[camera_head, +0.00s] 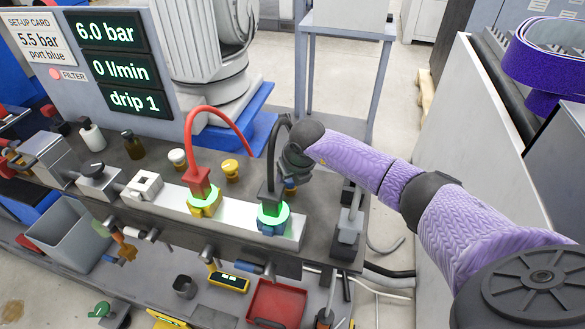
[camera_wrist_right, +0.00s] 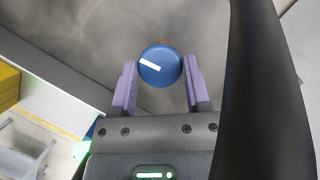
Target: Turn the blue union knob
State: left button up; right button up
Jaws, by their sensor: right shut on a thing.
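The blue knob (camera_wrist_right: 158,70), round with a white bar mark on its face, sits between the two purple fingers of my right gripper (camera_wrist_right: 161,80) in the wrist view. The fingers are closed on its sides. The white bar slants slightly down to the right. In the head view my right gripper (camera_head: 291,170) is behind the right end of the pale manifold block, and only a bit of the blue knob (camera_head: 290,187) shows below it. The blue union (camera_head: 272,220) on the block has a glowing green ring and a black hose. My left gripper is not in view.
A yellow knob (camera_head: 230,168) and a white knob (camera_head: 178,157) stand left of my gripper. A yellow union (camera_head: 204,206) carries a red hose (camera_head: 190,130). The display (camera_head: 112,64) reads 6.0 bar, 0 l/min, drip 1. The card (camera_head: 36,40) reads 5.5 bar, port blue.

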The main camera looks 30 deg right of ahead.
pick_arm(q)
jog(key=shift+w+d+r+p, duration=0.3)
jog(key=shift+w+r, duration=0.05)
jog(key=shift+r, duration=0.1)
pick_arm(e)
jog(key=shift+m+h, duration=0.3)
jog(key=shift+m, duration=0.4)
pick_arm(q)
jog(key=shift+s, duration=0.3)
pick_arm(e)
jog(key=o, duration=1.3)
jog(key=shift+r, duration=0.15)
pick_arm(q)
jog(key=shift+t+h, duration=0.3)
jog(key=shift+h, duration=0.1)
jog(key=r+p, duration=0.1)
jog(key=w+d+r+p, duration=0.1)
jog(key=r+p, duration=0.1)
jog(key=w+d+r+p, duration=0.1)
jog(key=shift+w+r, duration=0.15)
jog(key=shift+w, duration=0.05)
pick_arm(e)
jog(key=v, duration=0.9)
jog(key=shift+a+r, duration=0.1)
jog(key=shift+r, duration=0.25)
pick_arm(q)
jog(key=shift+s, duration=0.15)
